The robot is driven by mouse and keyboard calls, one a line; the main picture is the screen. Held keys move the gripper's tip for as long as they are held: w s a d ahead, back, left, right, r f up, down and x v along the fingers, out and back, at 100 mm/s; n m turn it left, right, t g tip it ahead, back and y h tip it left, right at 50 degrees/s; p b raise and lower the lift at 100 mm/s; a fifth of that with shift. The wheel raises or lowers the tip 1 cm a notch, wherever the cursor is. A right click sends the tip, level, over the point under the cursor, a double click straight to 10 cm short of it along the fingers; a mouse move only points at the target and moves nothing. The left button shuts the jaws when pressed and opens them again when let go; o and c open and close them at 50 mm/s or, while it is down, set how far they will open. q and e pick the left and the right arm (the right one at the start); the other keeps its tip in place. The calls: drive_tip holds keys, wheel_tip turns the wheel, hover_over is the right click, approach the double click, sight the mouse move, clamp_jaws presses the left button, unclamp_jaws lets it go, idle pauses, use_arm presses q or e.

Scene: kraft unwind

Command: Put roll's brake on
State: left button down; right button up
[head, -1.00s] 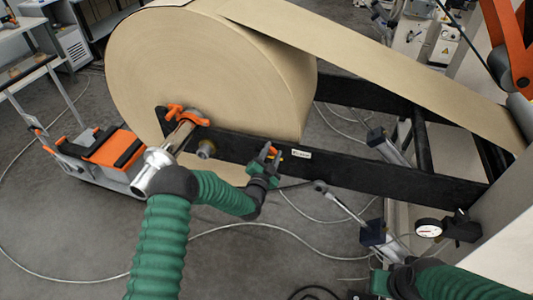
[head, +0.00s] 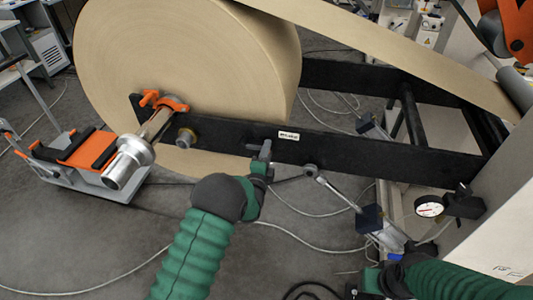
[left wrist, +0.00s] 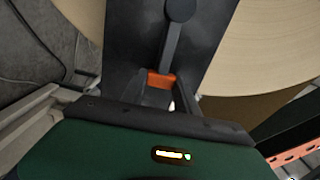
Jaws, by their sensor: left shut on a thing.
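The big kraft paper roll (head: 190,70) sits on a shaft in the black stand, whose side beam (head: 350,153) runs towards the right. A grey brake lever (head: 265,149) is on the near side of this beam. The left wrist view shows the dark lever (left wrist: 172,45) running from its round pivot to an orange grip (left wrist: 161,80). My left gripper (head: 259,170) is shut on the lever's orange end, which lies between its fingers in the left wrist view. In the head view the gripper hides that end. My right gripper (head: 372,280) is partly seen low at the right; its fingers are unclear.
An orange clamp (head: 165,101) holds the metal shaft (head: 130,162) that sticks out at the left. An orange and grey trolley (head: 85,150) stands beneath it. A cylinder (head: 335,190), a dial gauge (head: 430,206) and loose cables are to the right.

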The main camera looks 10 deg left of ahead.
use_arm(q)
drive_tip(key=shift+s+d+f+m, duration=0.1)
drive_tip(key=shift+f+m, duration=0.2)
drive_tip(key=shift+f, duration=0.45)
drive_tip(key=c, duration=0.9)
unclamp_jaws()
drive_tip(key=shift+r, duration=0.2)
drive_tip(key=s, duration=0.5)
drive_tip(key=s+b, duration=0.1)
drive_tip(key=s, duration=1)
drive_tip(key=shift+s+a+b, duration=0.3)
drive_tip(key=shift+s+b, duration=0.05)
drive_tip(key=shift+s, duration=0.05)
